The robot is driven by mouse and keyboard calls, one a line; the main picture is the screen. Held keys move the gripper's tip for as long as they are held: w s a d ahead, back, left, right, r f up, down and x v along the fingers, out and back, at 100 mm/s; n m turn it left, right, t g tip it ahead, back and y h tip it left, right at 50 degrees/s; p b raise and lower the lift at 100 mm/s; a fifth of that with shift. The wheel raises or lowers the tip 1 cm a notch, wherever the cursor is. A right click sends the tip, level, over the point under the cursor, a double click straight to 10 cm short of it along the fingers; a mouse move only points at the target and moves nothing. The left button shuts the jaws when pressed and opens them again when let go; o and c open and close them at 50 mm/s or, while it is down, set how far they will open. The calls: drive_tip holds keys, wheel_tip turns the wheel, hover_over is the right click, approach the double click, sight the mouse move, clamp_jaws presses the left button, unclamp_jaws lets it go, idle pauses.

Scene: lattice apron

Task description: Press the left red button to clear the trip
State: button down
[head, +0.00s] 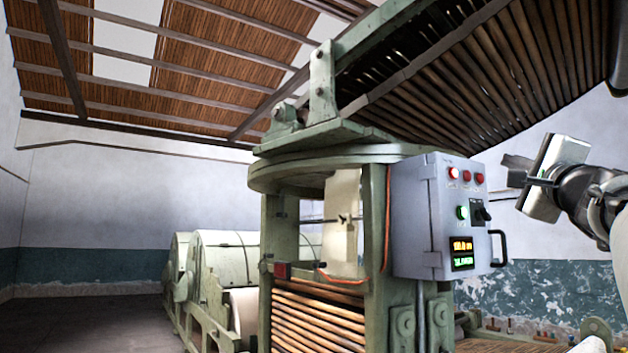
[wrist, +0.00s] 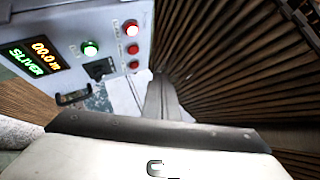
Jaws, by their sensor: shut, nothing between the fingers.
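The left red button (head: 453,173) is the leftmost of three red buttons in a row near the top of the grey control box (head: 410,215). It glows with a bright pale centre. In the wrist view the picture is turned, and the same button (wrist: 131,28) is the uppermost of the three. My gripper (head: 510,171) is shut and empty, in the air to the right of the box at about the height of the red row. It appears apart from the button. In the wrist view its body fills the bottom.
The middle (head: 466,176) and right (head: 479,178) red buttons sit close beside the left one. Below are a lit green button (head: 462,212), a black switch (head: 481,213), a display (head: 461,252) and a protruding handle (head: 499,248). A slatted apron (head: 470,75) slopes overhead.

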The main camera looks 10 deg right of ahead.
sight(453, 173)
drive_tip(key=shift+w, duration=0.1)
drive_tip(key=w+a+b, duration=0.1)
drive_tip(key=w+a, duration=0.2)
drive_tip(key=w, duration=0.5)
drive_tip(key=shift+a, duration=0.2)
drive_tip(key=shift+w+a+f+b, duration=0.1)
drive_tip(key=shift+w+b, duration=0.1)
drive_tip(key=shift+b, duration=0.1)
idle(1.7)
drive_tip(key=shift+w, duration=0.2)
drive_tip(key=shift+w+a+b, duration=0.3)
drive_tip(key=shift+w+b, duration=0.05)
drive_tip(key=shift+w, duration=0.15)
idle(0.9)
drive_tip(key=shift+s, duration=0.1)
drive_tip(key=shift+s+d, duration=0.35)
drive_tip(key=shift+s, duration=0.4)
